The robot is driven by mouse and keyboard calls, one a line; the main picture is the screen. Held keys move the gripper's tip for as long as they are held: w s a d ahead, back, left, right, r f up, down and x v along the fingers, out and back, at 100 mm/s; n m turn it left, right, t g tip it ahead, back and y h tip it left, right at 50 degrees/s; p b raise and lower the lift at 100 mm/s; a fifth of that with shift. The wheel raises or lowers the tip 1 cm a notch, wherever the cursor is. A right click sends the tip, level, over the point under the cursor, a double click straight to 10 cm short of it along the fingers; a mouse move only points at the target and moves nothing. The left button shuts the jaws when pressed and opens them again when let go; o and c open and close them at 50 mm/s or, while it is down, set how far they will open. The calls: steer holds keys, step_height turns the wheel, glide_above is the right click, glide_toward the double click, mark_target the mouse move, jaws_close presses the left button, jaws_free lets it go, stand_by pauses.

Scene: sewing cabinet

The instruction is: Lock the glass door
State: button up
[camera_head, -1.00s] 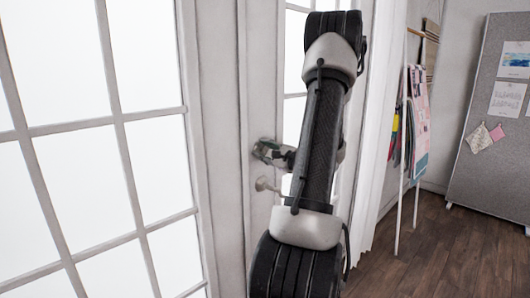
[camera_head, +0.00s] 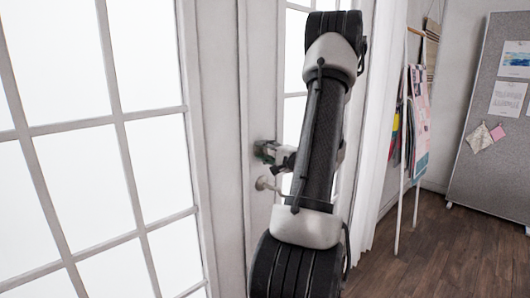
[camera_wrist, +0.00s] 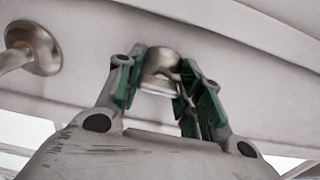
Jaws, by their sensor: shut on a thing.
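The white glass door (camera_head: 262,88) stands in front of me and looks closed, with paned glass beside its frame. My gripper (camera_head: 262,153) is at the door's edge, just above the door handle (camera_head: 264,184). In the wrist view, my gripper (camera_wrist: 160,92) has its green-padded fingers on either side of a round brass lock knob (camera_wrist: 160,70) and is shut on it. The handle's round brass base (camera_wrist: 34,48) shows at the upper left of that view, apart from the fingers. In the head view the knob is hidden by my gripper.
A white paned panel (camera_head: 118,115) fills the left. A white curtain (camera_head: 377,130) hangs right of the door. A rack with hanging cloths (camera_head: 419,115) and a grey pinboard (camera_head: 480,165) stand farther right. Wooden floor (camera_head: 450,250) is clear there.

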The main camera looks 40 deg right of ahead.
steer(key=shift+f, duration=0.1)
stand_by(0.3)
steer(key=o, duration=1)
steer(key=shift+s, duration=0.1)
steer(key=s, duration=1.2)
steer(key=shift+w, duration=0.1)
